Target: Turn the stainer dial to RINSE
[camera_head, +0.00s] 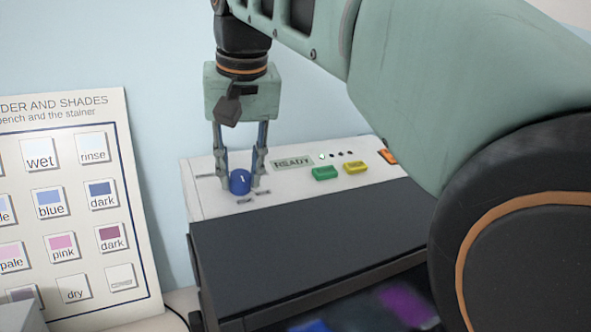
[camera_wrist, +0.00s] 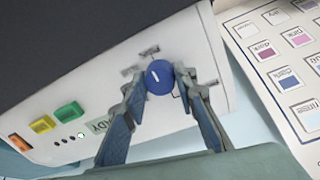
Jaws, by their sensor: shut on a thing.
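The stainer (camera_head: 310,240) is a white and dark grey machine on the bench. Its blue dial (camera_head: 240,182) sits at the left of the white top panel and has a white pointer line. My gripper (camera_head: 241,186) points down over the panel, with its two fingers shut on the dial from either side. In the wrist view the blue dial (camera_wrist: 160,77) is between the fingertips (camera_wrist: 163,88), its white line showing. Small label marks lie around the dial, too small to read, and some are partly hidden by the fingers.
A display reading READY (camera_head: 293,163), a green button (camera_head: 325,173), a yellow button (camera_head: 355,167) and an orange switch (camera_head: 388,157) lie right of the dial. A shade chart board (camera_head: 139,230) stands at the left. My arm covers the right side.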

